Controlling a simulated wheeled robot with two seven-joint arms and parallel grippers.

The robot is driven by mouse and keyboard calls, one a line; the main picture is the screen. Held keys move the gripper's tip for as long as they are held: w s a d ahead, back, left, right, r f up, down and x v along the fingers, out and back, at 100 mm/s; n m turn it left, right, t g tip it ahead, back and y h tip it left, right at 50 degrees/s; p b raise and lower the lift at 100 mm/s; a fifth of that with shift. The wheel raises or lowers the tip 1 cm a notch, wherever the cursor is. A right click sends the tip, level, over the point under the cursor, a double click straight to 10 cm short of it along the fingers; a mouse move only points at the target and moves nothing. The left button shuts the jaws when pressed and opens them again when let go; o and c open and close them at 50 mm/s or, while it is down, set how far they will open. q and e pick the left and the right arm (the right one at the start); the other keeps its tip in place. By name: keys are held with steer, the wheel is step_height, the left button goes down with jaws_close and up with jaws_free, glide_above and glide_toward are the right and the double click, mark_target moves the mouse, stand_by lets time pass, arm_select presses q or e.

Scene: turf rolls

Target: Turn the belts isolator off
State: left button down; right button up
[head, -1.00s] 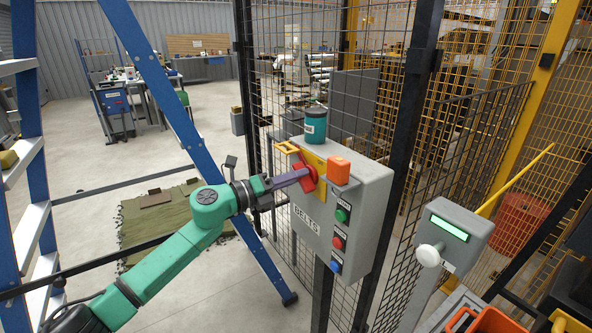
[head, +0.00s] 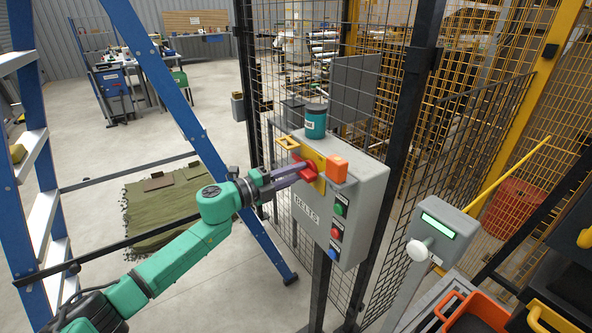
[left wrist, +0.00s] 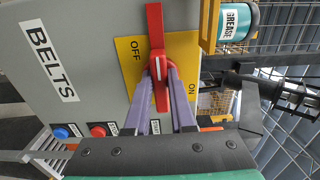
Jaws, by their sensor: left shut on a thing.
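The belts isolator is a red handle (head: 308,171) on a yellow plate (head: 317,157), on the front of a grey box (head: 357,202) labelled BELTS. My left gripper (head: 298,173) reaches in from the left. Its purple fingers, also in the left wrist view (left wrist: 161,80), are shut on the handle's near part. My right gripper is out of view.
Green, red and blue buttons run down the front. A blue ladder (head: 170,85) stands left, mesh fence (head: 300,75) behind.

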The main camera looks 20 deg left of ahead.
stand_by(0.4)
arm_select(q)
steer(key=c, duration=0.8)
jaws_free()
steer(key=shift+o, duration=0.2)
steer(key=shift+s+a+f, duration=0.15)
steer(key=shift+s+a, duration=0.05)
steer(key=b+v, duration=0.5)
steer(key=v, duration=0.9)
